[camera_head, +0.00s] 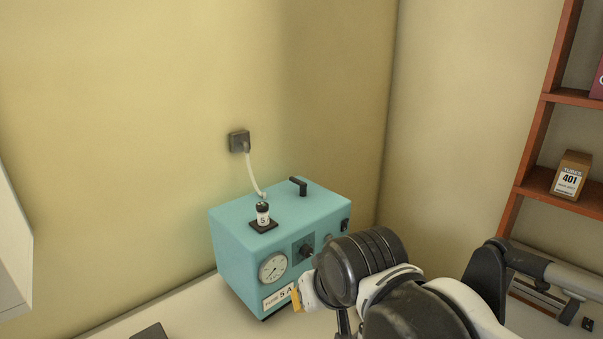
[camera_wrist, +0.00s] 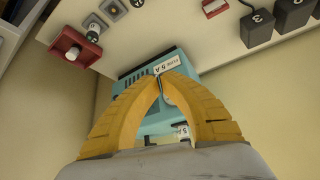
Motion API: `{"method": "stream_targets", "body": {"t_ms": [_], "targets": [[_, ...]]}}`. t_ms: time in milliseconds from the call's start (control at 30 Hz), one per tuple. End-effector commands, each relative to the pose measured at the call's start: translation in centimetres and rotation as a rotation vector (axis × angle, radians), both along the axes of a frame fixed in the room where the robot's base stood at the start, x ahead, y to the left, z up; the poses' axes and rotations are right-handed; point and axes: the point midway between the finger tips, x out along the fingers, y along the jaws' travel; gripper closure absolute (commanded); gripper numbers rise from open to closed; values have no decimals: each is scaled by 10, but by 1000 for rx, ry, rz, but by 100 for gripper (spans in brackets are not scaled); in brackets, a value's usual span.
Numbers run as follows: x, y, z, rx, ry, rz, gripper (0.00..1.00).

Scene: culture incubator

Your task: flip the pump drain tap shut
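I cannot tell the drain tap for sure in either view; my arm hides the lower right of the front. My gripper (camera_head: 297,299) shows in the head view as a yellow fingertip close to the label, mostly hidden by my wrist. In the wrist view, the yellow fingers of my gripper (camera_wrist: 164,73) meet at their tips in front of the teal pump (camera_wrist: 142,72), with nothing seen held.
A white hose (camera_head: 253,175) runs up to a wall socket (camera_head: 239,141).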

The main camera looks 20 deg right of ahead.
Motion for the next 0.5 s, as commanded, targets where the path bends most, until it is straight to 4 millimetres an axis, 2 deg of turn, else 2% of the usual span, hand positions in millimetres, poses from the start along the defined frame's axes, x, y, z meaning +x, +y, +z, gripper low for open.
{"method": "stream_targets", "body": {"t_ms": [33, 200, 500], "targets": [[14, -3, 24, 7, 10, -27, 100], [60, -16, 74, 35, 51, -134, 100], [145, -41, 138, 78, 114, -331, 100]]}}
